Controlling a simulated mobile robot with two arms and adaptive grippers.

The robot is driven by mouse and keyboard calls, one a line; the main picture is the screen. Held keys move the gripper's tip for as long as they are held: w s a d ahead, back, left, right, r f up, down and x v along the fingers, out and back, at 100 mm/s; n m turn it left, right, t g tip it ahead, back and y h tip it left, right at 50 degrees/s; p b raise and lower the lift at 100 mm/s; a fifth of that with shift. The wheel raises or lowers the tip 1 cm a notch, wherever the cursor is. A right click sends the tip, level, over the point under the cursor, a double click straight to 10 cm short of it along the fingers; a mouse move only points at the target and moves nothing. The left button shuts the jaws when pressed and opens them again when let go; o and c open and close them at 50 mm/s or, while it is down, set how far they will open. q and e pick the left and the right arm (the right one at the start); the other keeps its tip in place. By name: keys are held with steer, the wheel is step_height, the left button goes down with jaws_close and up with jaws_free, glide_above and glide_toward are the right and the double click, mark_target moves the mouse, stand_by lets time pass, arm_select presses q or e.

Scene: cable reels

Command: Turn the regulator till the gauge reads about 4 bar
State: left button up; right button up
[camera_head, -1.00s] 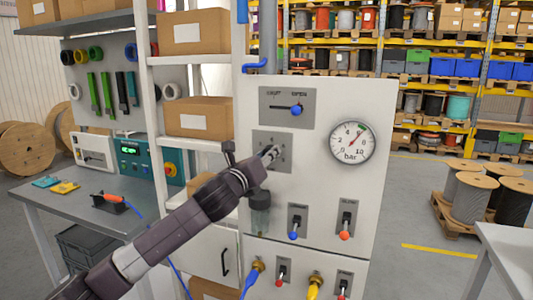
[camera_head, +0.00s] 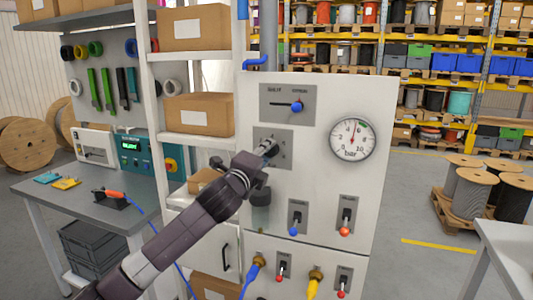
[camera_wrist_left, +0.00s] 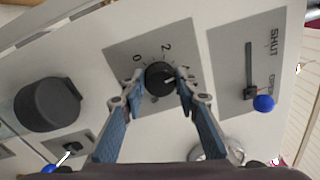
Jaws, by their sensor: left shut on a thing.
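The regulator knob (camera_wrist_left: 160,78) is a small black round knob on a grey plate marked with a scale on the white panel. In the left wrist view my left gripper (camera_wrist_left: 161,84) is shut on it, one blue finger on each side. In the head view my left gripper (camera_head: 267,150) reaches the regulator plate (camera_head: 284,140) and hides the knob. The gauge (camera_head: 353,140) is round and white, marked 0 to 10 bar. Its red needle points almost straight up, slightly right, around 5 to 6; the exact value is hard to read. My right gripper is not in view.
A valve lever with a blue ball (camera_head: 297,107) is above the regulator. Switches with a blue (camera_head: 293,231) and a red ball (camera_head: 344,231) sit below. A dark cylinder (camera_wrist_left: 48,104) juts out near the gripper. A shelf with cardboard boxes (camera_head: 199,115) stands left.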

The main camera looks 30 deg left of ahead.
arm_select(q)
steer(key=shift+n, duration=0.5)
steer(key=o, duration=1.2)
steer(key=shift+c, duration=0.2)
steer(key=v, duration=1.2)
steer(key=shift+f, duration=0.1)
